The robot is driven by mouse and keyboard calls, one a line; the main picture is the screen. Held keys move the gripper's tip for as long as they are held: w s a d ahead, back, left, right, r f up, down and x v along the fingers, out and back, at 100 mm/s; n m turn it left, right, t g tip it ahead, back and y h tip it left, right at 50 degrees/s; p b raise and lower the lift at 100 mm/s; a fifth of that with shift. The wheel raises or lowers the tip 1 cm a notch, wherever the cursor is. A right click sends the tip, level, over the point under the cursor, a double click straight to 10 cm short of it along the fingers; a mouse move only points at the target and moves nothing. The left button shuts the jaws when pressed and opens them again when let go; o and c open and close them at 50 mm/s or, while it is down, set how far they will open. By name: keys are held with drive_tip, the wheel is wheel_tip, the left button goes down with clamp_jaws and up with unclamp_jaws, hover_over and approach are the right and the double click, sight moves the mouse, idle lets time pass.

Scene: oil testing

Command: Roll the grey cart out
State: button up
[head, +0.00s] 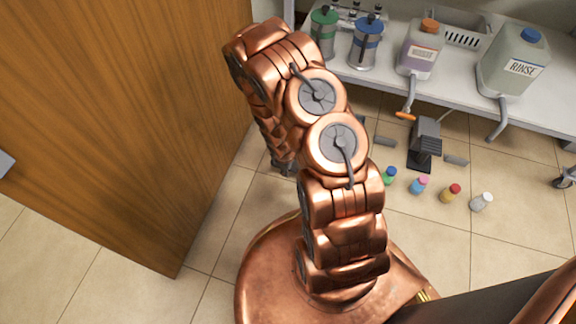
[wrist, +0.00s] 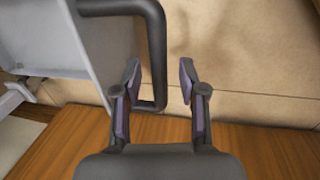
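In the wrist view, a light grey panel with a raised edge (wrist: 35,40), apparently part of the grey cart, fills the upper left. A dark bent bar (wrist: 157,50), like a handle, runs from the top beside it and hooks back at its lower end. My gripper (wrist: 160,75) is open, with one finger on each side of the bar's upright stretch in the picture. Whether the fingers touch the bar or are level with it, I cannot tell. In the head view, I cannot make out the cart for certain, and my arm hides the gripper.
A tall wooden panel (head: 110,110) stands left of my arm. A white bench (head: 460,93) at the upper right carries a RINSE container (head: 515,60) and other vessels. Several small bottles (head: 451,193) show against the tiled floor. Wood (wrist: 260,150) lies low in the wrist view.

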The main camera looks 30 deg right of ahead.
drive_tip(key=shift+w+r, duration=0.15)
drive_tip(key=shift+a+r, duration=0.1)
drive_tip(key=shift+r, duration=0.45)
wheel_tip(320, 180, up, 10)
drive_tip(key=s+a, duration=0.1)
drive_tip(key=shift+s+a+r, duration=0.2)
drive_tip(key=shift+s+a, duration=0.05)
drive_tip(key=shift+a, duration=0.1)
idle(0.6)
